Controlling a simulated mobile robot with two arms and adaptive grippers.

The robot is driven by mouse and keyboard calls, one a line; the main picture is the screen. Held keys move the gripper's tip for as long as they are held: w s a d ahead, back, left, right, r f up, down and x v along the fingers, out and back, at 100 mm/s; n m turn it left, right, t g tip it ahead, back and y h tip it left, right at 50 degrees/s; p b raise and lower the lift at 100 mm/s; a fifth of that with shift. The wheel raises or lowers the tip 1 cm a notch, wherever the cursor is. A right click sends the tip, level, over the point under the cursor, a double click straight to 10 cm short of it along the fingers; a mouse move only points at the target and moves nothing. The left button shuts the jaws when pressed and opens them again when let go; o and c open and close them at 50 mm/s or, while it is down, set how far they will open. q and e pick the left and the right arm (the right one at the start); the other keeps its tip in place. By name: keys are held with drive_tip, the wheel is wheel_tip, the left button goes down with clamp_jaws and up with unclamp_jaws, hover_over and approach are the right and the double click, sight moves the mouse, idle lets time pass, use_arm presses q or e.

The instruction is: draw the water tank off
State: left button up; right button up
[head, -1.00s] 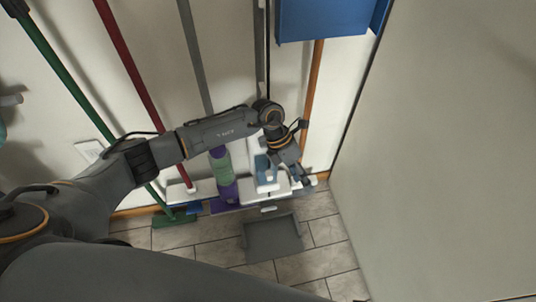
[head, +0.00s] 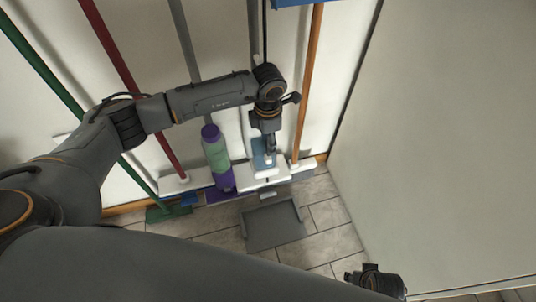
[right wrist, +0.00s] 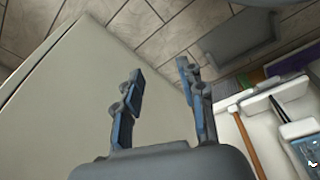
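The water tank (head: 262,158) looks like a blue, see-through box on a white upright cleaner (head: 262,181) leaning at the wall. Its blue side also shows at the right edge of the right wrist view (right wrist: 309,152). My left gripper (head: 267,141) points down at the tank's top, overlapping it in the head view. Its fingers are small and dark there, so I cannot tell whether they grip it. My right gripper (right wrist: 158,85) is open and empty, apart from the tank. Its wrist shows low in the head view (head: 378,281).
A purple and green bottle (head: 216,155) stands left of the cleaner. Red (head: 135,90), green (head: 75,105) and orange (head: 308,85) poles lean at the wall. A grey dustpan (head: 273,226) lies on the tiled floor. A pale panel (head: 440,150) bounds the right side.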

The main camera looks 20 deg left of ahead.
sight(265, 157)
use_arm(q)
wheel_tip(265, 157, down, 4)
drive_tip(key=shift+r+b, duration=0.25)
drive_tip(key=shift+b, duration=0.85)
wheel_tip(265, 157, down, 3)
drive_tip(key=shift+r+b, duration=0.1)
drive_tip(key=shift+b, duration=1.1)
drive_tip(key=shift+f+b, duration=0.4)
drive_tip(key=shift+f, duration=0.2)
use_arm(e)
wheel_tip(265, 157, up, 15)
drive_tip(key=t, duration=0.1)
drive_tip(key=shift+s+d, duration=0.2)
drive_tip(key=shift+s, duration=0.05)
use_arm(q)
drive_tip(key=shift+c, duration=0.3)
clamp_jaws()
drive_tip(key=shift+r, duration=0.1)
